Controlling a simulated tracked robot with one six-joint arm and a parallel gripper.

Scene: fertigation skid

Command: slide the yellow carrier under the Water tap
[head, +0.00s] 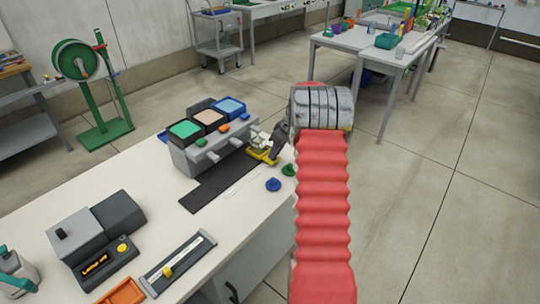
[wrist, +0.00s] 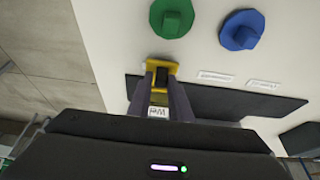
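The yellow carrier (head: 264,156) is at the right end of the dark strip (head: 215,183), in front of the dispenser's right end. It also shows in the wrist view (wrist: 161,66). My gripper (wrist: 163,84) is at the carrier, with one dark finger on each side of a small part of it. I cannot tell whether the fingers press on it. The grey dispenser (head: 185,158) has green, beige and blue tops and pale taps along its front. A white label (wrist: 159,112) shows between the fingers, only partly readable. I cannot read which tap is Water.
A green lid (head: 289,169) and a blue lid (head: 273,184) with knobs lie on the white table near the carrier. A dark device (head: 98,240), a slide gauge (head: 178,262) and an orange tray (head: 120,292) stand at the front left. The table between is mostly clear.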

